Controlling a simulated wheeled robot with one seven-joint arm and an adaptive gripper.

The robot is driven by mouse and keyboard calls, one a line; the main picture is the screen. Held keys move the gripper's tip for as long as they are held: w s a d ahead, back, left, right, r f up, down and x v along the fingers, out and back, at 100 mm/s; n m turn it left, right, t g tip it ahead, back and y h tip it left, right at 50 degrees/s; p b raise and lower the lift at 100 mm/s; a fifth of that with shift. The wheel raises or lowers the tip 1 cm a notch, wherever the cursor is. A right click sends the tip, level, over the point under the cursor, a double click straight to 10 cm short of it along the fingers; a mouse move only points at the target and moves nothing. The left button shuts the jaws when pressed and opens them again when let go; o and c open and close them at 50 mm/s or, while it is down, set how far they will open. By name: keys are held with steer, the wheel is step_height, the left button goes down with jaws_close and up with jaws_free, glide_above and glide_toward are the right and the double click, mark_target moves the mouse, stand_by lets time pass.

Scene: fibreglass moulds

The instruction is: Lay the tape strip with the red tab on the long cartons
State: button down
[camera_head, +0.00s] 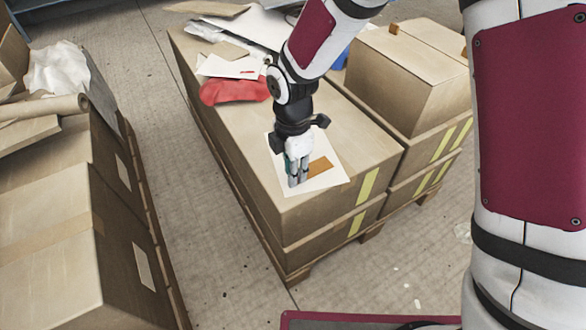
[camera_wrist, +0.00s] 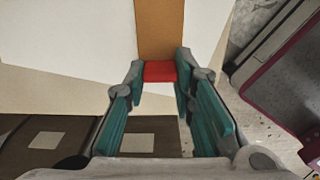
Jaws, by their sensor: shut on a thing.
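The tape strip is orange-brown (camera_head: 320,167) in the head view, above or on a white sheet (camera_head: 325,181). In the wrist view the strip (camera_wrist: 160,30) runs away from its red tab (camera_wrist: 160,71). My gripper (camera_head: 298,184) is shut on the red tab, which sits between its fingertips in the wrist view (camera_wrist: 161,74). The fingers hide the tab in the head view. The long cartons (camera_head: 240,180) are stacked in the middle, with the white sheet over the near end of their top. I cannot tell whether the strip touches the sheet.
A red cloth (camera_head: 234,91) and white papers (camera_head: 228,67) lie on the far end of the middle stack. Shorter cartons (camera_head: 405,75) stand to its right. Another carton stack (camera_head: 55,240) with crumpled white material (camera_head: 57,70) stands left. Concrete floor (camera_head: 160,150) lies between the stacks.

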steer(key=c, duration=1.3)
jaws_free()
steer(key=shift+c, duration=0.2)
step_height(320, 180, up, 12)
steer(key=p, duration=0.5)
steer(key=shift+r, duration=0.15)
